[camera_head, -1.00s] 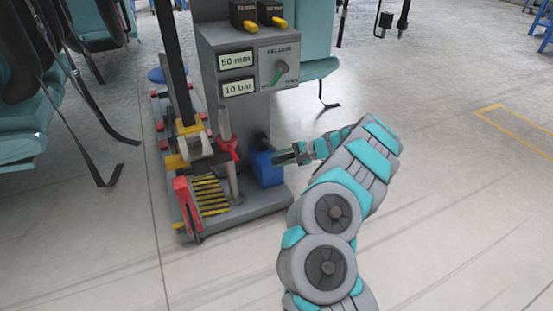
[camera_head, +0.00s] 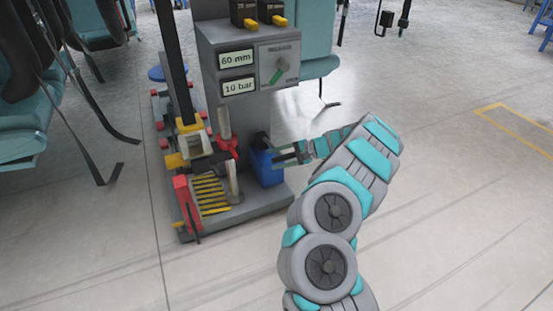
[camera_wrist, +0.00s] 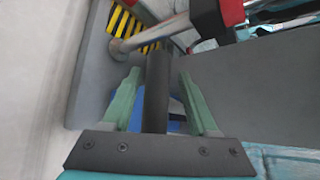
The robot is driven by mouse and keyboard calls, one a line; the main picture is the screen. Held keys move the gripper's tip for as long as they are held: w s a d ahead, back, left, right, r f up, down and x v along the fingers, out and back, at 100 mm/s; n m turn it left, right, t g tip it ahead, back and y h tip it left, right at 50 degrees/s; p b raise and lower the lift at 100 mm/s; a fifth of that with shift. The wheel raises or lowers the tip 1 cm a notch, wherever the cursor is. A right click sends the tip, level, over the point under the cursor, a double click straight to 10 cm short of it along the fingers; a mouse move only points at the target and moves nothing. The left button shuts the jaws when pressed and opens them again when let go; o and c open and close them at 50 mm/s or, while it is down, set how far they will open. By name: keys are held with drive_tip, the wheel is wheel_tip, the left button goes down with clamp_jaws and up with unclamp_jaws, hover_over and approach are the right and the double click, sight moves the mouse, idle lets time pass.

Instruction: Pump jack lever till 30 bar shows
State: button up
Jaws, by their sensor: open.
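The grey jack stand (camera_head: 232,110) has two readouts. The upper readout (camera_head: 236,59) shows 60 mm and the lower pressure readout (camera_head: 238,86) shows 10 bar. A blue pump body (camera_head: 266,168) stands on the base's right side, with a short black lever (camera_head: 262,140) at its top. My gripper (camera_head: 280,158) reaches in from the right beside the blue body. In the wrist view, the open green fingers (camera_wrist: 156,96) stand on either side of a dark rod (camera_wrist: 157,85), apparently the lever, with gaps visible.
A red collar (camera_head: 228,146) sits on the jack post beside yellow and black striped plates (camera_head: 210,193). Teal seats (camera_head: 15,120) with hanging straps stand at the left. The floor to the right is clear, with a yellow marking (camera_head: 510,130).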

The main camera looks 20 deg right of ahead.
sight(289, 155)
drive_tip(key=p+v, duration=0.1)
drive_tip(key=v, duration=0.6)
drive_tip(key=shift+s+d+r, duration=0.15)
drive_tip(key=shift+d+r, duration=0.05)
